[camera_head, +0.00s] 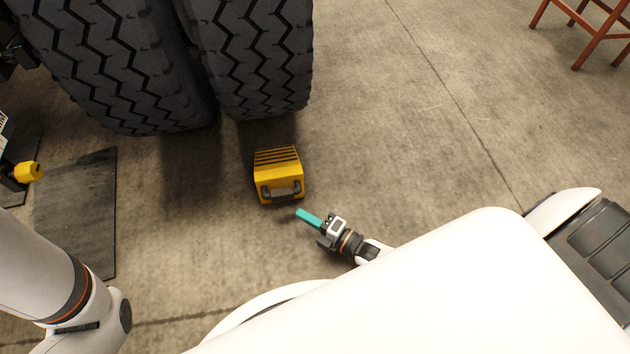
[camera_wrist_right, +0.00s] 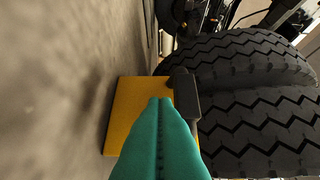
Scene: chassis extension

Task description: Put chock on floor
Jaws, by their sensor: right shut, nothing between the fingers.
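The yellow chock (camera_head: 278,184) sits on the concrete floor just in front of the right one of two big tires, with dark ridges on top and a grey handle on its near face. It also shows in the right wrist view (camera_wrist_right: 124,112), partly hidden behind my fingers. My right gripper (camera_head: 299,212) is shut with nothing between its teal fingers, low by the chock's near right corner. In the right wrist view the fingers (camera_wrist_right: 158,102) point toward the chock. I cannot tell whether they touch it. My left arm shows at the left edge; its gripper is out of view.
The two large tires (camera_head: 255,60) stand behind the chock. A dark mat (camera_head: 78,215) lies on the floor at left, with a yellow knob-like part (camera_head: 28,172) near it. A red-orange metal stand (camera_head: 585,32) is at top right. The floor to the right is clear.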

